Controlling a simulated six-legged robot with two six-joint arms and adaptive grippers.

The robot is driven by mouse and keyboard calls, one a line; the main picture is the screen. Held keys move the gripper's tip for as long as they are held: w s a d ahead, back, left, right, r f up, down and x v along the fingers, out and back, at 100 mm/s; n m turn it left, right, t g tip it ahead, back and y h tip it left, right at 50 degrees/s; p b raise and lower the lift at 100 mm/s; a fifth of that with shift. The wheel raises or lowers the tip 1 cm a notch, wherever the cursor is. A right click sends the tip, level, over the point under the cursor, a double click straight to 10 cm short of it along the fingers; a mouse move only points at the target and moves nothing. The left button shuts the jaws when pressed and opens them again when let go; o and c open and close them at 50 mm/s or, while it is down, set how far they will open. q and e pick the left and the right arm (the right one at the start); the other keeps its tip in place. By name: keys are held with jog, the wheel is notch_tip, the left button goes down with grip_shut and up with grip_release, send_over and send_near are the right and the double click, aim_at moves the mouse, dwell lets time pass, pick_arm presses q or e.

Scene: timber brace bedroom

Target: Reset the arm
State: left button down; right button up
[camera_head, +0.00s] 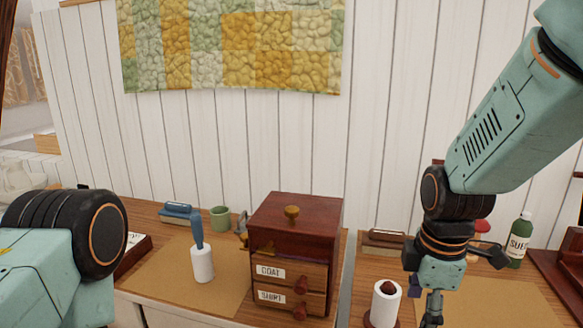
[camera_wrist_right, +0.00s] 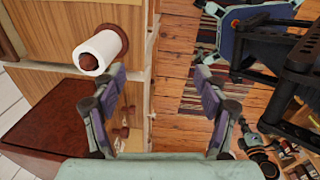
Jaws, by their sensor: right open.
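My right arm (camera_head: 490,130) comes down from the upper right in the head view. Its gripper (camera_head: 432,312) points down beside a white roll on a stand (camera_head: 384,303), partly cut off by the frame's bottom edge. In the right wrist view my right gripper (camera_wrist_right: 160,88) is open, with its two fingers wide apart and nothing between them. The white roll (camera_wrist_right: 98,52) shows beyond the left finger, apart from it. My left arm (camera_head: 70,245) shows at the lower left of the head view; its gripper is outside the frame.
A wooden drawer box (camera_head: 296,225) with labelled drawers stands mid-table. A lint roller (camera_head: 201,258), green cup (camera_head: 220,218) and blue-topped brush (camera_head: 180,212) are to its left. A green bottle (camera_head: 519,240) is at the right. A gap separates the two tabletops.

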jog(key=w+f+m+t, duration=0.1)
jog(key=w+m+t, duration=0.2)
jog(key=w+m, duration=0.15)
jog(key=s+d+f+m+t, duration=0.1)
jog(key=s+f+m, duration=0.25)
jog(key=f, duration=0.25)
jog(key=s+d+f+m, duration=0.1)
jog(key=s+f+m, duration=0.1)
jog(key=f+m, duration=0.4)
pick_arm(q)
jog(key=shift+w+a+f+b, duration=0.1)
jog(key=shift+w+f+b, duration=0.1)
jog(key=shift+f+b, duration=0.35)
jog(key=shift+w+f+b, duration=0.15)
jog(key=shift+f+b, duration=0.35)
jog(key=shift+f, duration=0.05)
pick_arm(e)
jog(key=s+f+m+g, duration=0.1)
jog(key=s+f+g, duration=0.1)
jog(key=s+f, duration=0.6)
jog(key=s+f+m+g, duration=0.1)
jog(key=s+f+g, duration=0.2)
jog(key=s+f, duration=0.5)
jog(key=s, duration=0.9)
jog(key=shift+s+a+f, duration=0.2)
jog(key=shift+f, duration=0.2)
pick_arm(q)
jog(key=shift+s, duration=0.1)
